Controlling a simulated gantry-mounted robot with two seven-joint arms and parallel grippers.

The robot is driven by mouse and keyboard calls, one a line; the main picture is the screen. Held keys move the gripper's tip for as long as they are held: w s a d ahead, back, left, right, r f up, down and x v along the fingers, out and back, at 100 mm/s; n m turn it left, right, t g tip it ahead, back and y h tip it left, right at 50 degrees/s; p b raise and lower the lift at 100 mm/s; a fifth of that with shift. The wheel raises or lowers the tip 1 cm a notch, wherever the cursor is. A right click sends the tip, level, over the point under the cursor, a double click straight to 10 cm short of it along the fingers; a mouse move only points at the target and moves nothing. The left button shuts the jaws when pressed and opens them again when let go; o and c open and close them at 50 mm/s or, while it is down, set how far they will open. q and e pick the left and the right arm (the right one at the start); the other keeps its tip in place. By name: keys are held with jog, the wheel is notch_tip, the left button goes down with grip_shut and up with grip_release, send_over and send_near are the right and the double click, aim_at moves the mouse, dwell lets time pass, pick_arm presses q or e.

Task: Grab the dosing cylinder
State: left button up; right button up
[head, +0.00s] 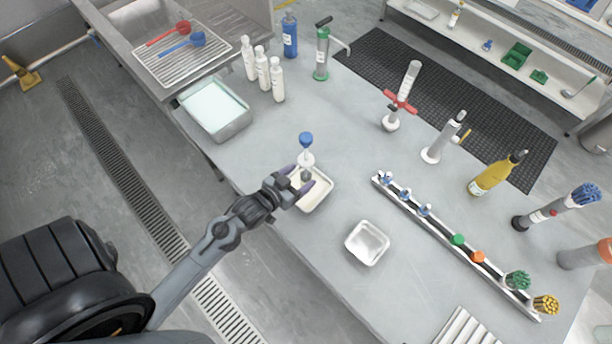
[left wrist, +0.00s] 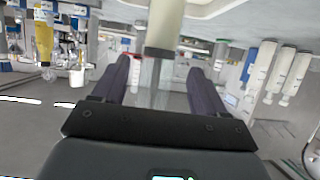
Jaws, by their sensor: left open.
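A slim upright device with a blue knob and white body stands over a cream tray (head: 325,197). Its lower part, which looks like the dosing cylinder (head: 306,175), is small and partly hidden by my left gripper (head: 299,180). In the left wrist view, a clear cylinder (left wrist: 155,82) hangs under a grey band and a cream tube (left wrist: 165,22). It lies between the two dark fingers of my left gripper (left wrist: 160,75), with a visible gap on each side. The left gripper is open. My right gripper is not in view.
A long rack (head: 450,240) with small coloured pieces crosses the table's right side. White bottles (head: 263,70) and a basin (head: 214,108) stand at the back left. The table's middle is clear.

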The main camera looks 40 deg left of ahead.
pick_arm(q)
jog(key=x, duration=0.5)
jog(key=shift+d+f, duration=0.1)
jog(key=shift+d, duration=0.05)
jog(key=shift+s, duration=0.1)
jog(key=c, duration=1.3)
